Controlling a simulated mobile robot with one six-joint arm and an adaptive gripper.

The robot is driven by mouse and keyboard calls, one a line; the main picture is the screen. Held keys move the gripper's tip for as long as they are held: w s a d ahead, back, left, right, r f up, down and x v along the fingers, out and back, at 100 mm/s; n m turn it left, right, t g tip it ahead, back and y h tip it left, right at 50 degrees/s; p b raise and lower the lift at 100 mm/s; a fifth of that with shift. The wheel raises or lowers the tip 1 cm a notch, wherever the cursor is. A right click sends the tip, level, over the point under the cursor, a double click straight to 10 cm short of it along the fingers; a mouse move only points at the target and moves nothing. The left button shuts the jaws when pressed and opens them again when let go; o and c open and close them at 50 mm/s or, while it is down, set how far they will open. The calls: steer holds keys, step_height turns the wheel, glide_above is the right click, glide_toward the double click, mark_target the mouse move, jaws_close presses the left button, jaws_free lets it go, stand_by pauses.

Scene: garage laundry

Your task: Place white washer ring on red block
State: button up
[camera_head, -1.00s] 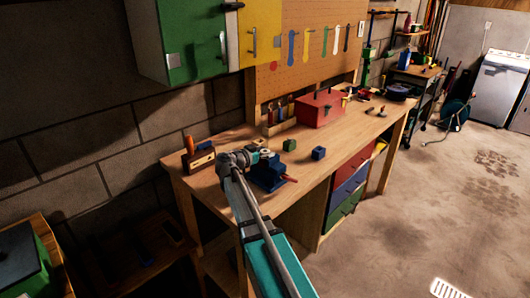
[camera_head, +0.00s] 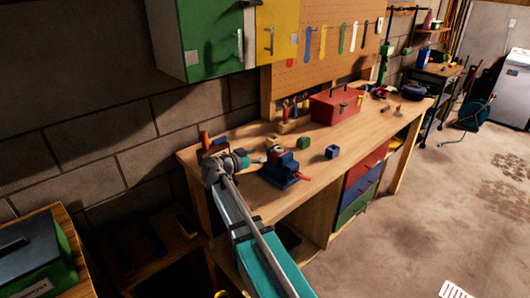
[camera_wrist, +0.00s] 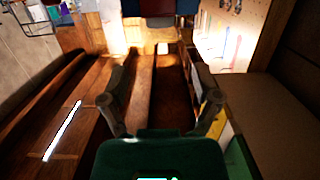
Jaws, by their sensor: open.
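My gripper (camera_wrist: 158,62) is open in the wrist view, with dark fingers apart and no object clearly held between them. In the head view the end of my arm (camera_head: 226,166) is over the left end of the workbench, left of the blue vise (camera_head: 281,172). I cannot make out the white washer ring with certainty. A small red and pale shape (camera_head: 275,152) shows at the vise, too small to tell whether it is the ring or the red block. A small bright patch (camera_wrist: 162,48) lies between the fingertips in the wrist view; I cannot tell what it is.
The wooden workbench (camera_head: 335,155) holds a green block (camera_head: 303,143), a blue block (camera_head: 332,152) and a red toolbox (camera_head: 335,106). The green cabinet (camera_head: 208,40) hangs above its left end. The bench front between the blocks and drawers is clear.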

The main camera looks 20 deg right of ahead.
steer(key=shift+s+a+r, duration=0.1)
steer(key=shift+s+a, duration=0.1)
steer(key=shift+a, duration=0.3)
